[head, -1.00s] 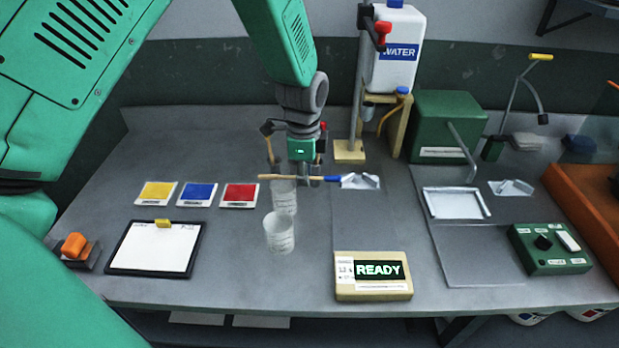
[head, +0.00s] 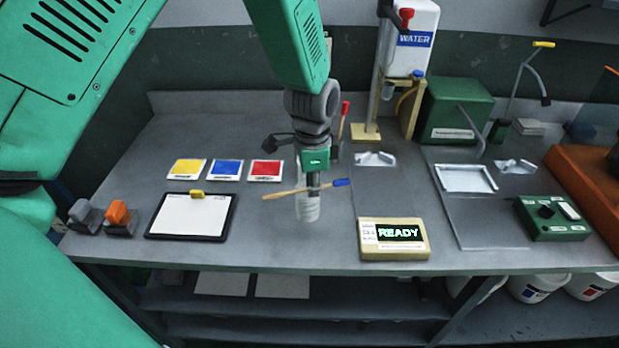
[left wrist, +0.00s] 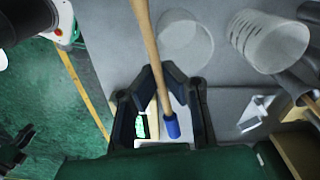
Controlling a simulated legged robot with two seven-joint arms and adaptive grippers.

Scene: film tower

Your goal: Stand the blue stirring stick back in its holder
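The blue stirring stick (head: 290,193) is a thin wooden rod with a blue end. My left gripper (head: 313,186) is shut on it and holds it crosswise above the bench, slightly tilted, blue end to the right. In the left wrist view the stick (left wrist: 146,40) runs between the fingertips of the left gripper (left wrist: 159,80), blue end towards the palm. The stick's holder cannot be made out; a red-tipped stick (head: 344,112) stands upright behind my gripper, its lower end hidden. My right gripper does not show clearly in either view.
Clear cups stand below and close to my left gripper (head: 308,207); the left wrist view shows two, one (left wrist: 185,42) beside the other (left wrist: 268,42). The water stand (head: 366,132) is behind. Left of the cups is a clipboard (head: 190,218).

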